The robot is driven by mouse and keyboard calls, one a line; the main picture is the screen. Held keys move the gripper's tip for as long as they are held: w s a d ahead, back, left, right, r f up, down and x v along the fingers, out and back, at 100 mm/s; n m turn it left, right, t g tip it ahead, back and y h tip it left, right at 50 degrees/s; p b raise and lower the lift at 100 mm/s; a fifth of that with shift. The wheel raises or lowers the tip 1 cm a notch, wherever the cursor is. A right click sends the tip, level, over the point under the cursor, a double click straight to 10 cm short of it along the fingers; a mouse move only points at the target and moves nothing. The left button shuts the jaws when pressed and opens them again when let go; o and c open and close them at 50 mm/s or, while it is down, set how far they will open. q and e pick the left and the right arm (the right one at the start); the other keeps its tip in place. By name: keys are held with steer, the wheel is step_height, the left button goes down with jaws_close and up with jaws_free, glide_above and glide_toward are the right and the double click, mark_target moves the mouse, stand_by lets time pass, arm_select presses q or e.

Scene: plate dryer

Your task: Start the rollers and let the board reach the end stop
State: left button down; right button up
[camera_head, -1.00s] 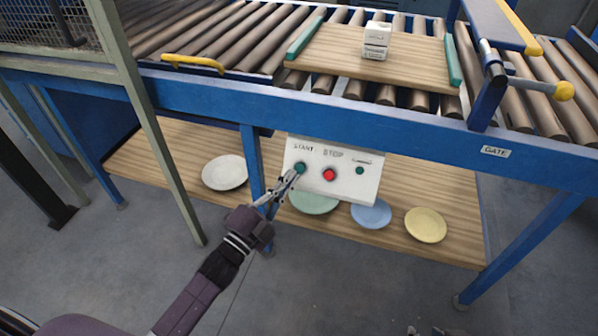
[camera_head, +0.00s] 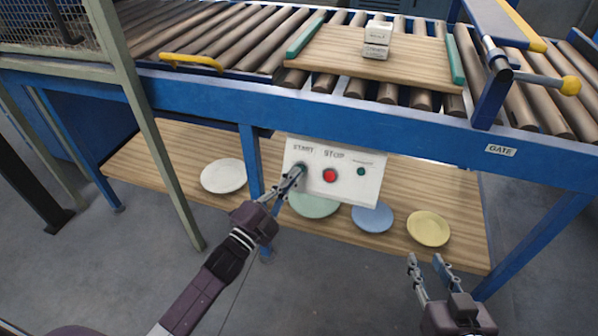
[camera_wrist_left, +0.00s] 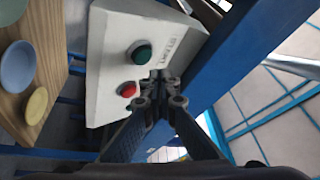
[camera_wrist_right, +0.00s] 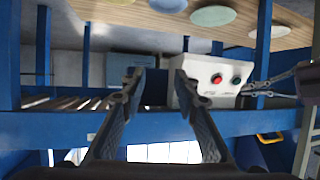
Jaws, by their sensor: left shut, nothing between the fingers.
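The wooden board (camera_head: 345,52) with green end strips lies on the rollers (camera_head: 225,38) and carries a small white box (camera_head: 377,40). The white control panel (camera_head: 345,192) hangs below the blue rail, with START, a red STOP button (camera_head: 330,175) and a small green light (camera_head: 361,171). My left gripper (camera_head: 298,173) is shut and empty, its tip over the START button, partly hiding it. The left wrist view shows the green START button (camera_wrist_left: 140,53) beside the fingertips (camera_wrist_left: 160,76); I cannot tell whether they touch. My right gripper (camera_head: 428,260) is open and empty, low at the right.
A blue gate arm (camera_head: 490,95) with a yellow knob (camera_head: 570,85) stands beyond the board's right end, above the GATE label (camera_head: 501,150). A yellow handle (camera_head: 192,61) is on the rail. Plates lie on the lower shelf, including a yellow plate (camera_head: 428,228). The front floor is clear.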

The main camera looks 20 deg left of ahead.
arm_select(q)
steer(key=shift+w+f, duration=0.2)
steer(key=shift+w, duration=0.2)
arm_select(e)
steer(key=shift+w+a+r+t, duration=0.15)
steer(key=shift+w+r+t, duration=0.1)
steer(key=shift+r, duration=0.25)
steer(key=shift+w+a+r+t, duration=0.1)
steer(key=shift+w+r+t, duration=0.15)
steer(key=shift+r, duration=0.25)
steer(key=shift+w+a+r+t, duration=0.2)
steer(key=shift+r+t, duration=0.1)
steer(key=shift+r, duration=0.2)
steer(key=shift+d, duration=0.1)
arm_select(q)
steer(key=shift+w+f+b, duration=0.15)
steer(key=shift+w+b, duration=0.1)
steer(key=shift+b, duration=0.1)
steer(key=shift+w, duration=0.1)
arm_select(e)
steer(key=shift+w+a+r+t+y, duration=0.15)
steer(key=shift+r+t+y, duration=0.1)
steer(key=shift+r, duration=0.25)
steer(key=shift+w+a+r+t+y, duration=0.15)
steer(key=shift+r+t, duration=0.1)
steer(key=shift+r, duration=0.2)
